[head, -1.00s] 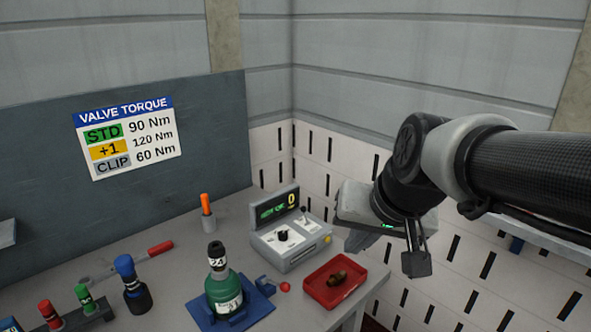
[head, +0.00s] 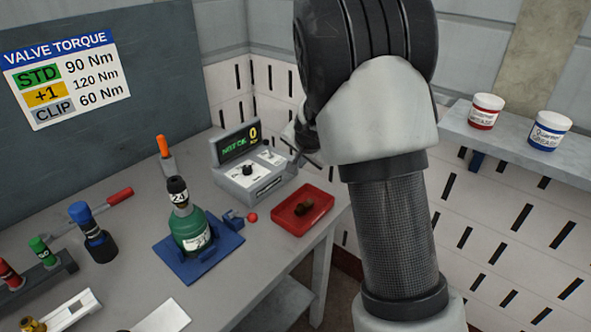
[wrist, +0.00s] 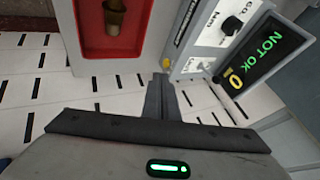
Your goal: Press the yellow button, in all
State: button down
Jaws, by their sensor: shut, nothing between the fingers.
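The grey control box (head: 247,187) stands at the back of the bench, with its dark screen (head: 238,144) showing green "NOT OK" and a yellow 0. It also shows in the wrist view (wrist: 208,48). In the head view my arm hides most of the gripper; whether the fingers touch the box I cannot tell.
A red tray (head: 283,221) with a brown piece stands just in front of the box. A green bottle (head: 191,229) sits on a blue base to the left. A slotted white wall rises behind, with a shelf (head: 537,158) holding two jars at right.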

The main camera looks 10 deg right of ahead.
jog(key=x, duration=1)
jog(key=shift+b, duration=0.35)
jog(key=shift+a, duration=0.1)
